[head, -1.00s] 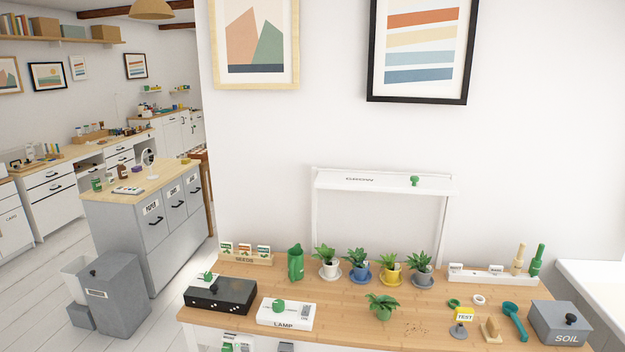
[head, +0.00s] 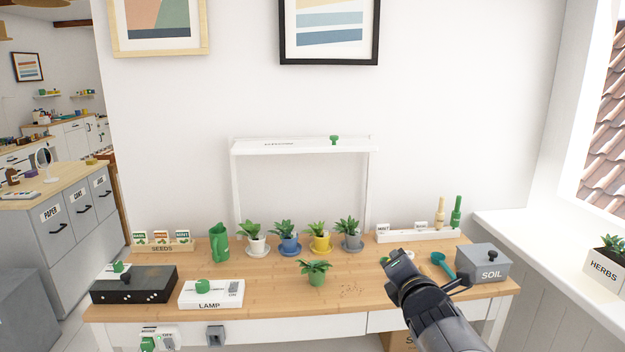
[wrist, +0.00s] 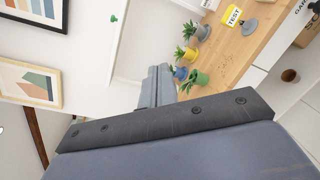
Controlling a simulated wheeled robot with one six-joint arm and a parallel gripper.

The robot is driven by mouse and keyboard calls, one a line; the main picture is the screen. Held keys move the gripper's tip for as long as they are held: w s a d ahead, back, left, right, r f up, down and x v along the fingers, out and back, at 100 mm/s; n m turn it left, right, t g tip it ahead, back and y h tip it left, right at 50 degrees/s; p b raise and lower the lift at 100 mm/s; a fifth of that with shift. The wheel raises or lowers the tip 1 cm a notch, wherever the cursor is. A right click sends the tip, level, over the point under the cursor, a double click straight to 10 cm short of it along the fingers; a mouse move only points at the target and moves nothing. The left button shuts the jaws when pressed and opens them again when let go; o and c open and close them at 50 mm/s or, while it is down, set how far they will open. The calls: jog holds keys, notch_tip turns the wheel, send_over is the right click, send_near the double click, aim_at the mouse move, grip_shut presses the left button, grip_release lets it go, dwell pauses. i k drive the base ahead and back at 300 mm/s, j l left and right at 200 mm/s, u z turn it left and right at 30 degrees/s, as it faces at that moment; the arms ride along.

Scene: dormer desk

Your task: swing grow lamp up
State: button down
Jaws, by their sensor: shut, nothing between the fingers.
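The grow lamp (head: 305,145) is a white bar on two white posts at the back of the desk, against the wall. A green knob (head: 334,140) stands on top of its bar, right of the middle. The bar is level above a row of potted plants. My gripper (head: 393,258) is over the right part of the desk, low and to the right of the lamp, apart from it. In the wrist view the fingers (wrist: 158,86) are together with nothing between them. The green knob also shows in the wrist view (wrist: 114,18), away from the fingers.
Several potted plants (head: 320,239) stand under the lamp, and one plant (head: 315,270) stands in front. A LAMP box (head: 210,295), black box (head: 132,286) and green watering can (head: 219,242) are at left. A SOIL box (head: 484,262) is at right.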

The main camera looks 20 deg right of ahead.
aim_at(333, 143)
jog(key=i+j+z, duration=0.1)
jog(key=i, duration=0.4)
jog(key=i+j+z, duration=0.15)
jog(key=i+j, duration=0.15)
jog(key=i, duration=0.15)
jog(key=i+j+z, duration=0.1)
jog(key=i+j, duration=0.2)
jog(key=i, duration=0.15)
